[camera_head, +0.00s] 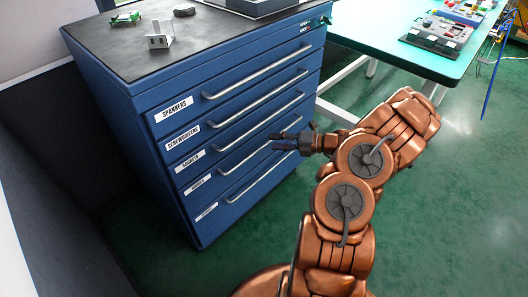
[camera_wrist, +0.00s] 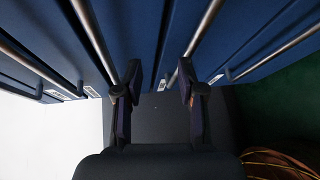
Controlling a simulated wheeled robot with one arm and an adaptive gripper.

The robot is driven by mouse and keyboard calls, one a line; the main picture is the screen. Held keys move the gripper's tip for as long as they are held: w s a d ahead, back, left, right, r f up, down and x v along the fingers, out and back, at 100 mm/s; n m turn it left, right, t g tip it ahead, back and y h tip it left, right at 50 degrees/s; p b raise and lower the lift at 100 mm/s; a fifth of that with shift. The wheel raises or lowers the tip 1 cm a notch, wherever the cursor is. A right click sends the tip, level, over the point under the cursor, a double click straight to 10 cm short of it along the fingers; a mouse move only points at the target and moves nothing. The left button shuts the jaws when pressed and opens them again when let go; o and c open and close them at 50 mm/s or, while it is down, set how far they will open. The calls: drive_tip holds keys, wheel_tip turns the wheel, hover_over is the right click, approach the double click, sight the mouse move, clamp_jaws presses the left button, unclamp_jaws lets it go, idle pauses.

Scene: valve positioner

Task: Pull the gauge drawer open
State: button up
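The blue drawer cabinet (camera_head: 240,110) has a stack of shut drawers with long bar handles. The upper labels read spanners, screwdrivers and sockets. The two lowest labels are too small to read surely, so I cannot confirm which drawer is the gauge drawer. My gripper (camera_head: 274,141) is at the right part of the fourth handle (camera_head: 240,162), close to the drawer front. In the wrist view my gripper (camera_wrist: 159,90) is open, its two dark fingers apart. A handle bar (camera_wrist: 203,28) runs down behind the right finger; I cannot tell whether they touch.
Small items, including a metal bracket (camera_head: 159,39), lie on the cabinet top. Green floor (camera_head: 450,200) is clear at the right.

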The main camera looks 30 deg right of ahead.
sight(266, 143)
drive_tip(key=d+f+m+t+h, duration=0.1)
drive_tip(key=d+f+m, duration=0.2)
drive_tip(key=f, duration=0.1)
drive_tip(key=shift+f+b+x, duration=0.2)
drive_tip(key=shift+b+x, duration=1)
drive_tip(key=shift+x, duration=2.4)
drive_tip(key=shift+d, duration=0.1)
clamp_jaws()
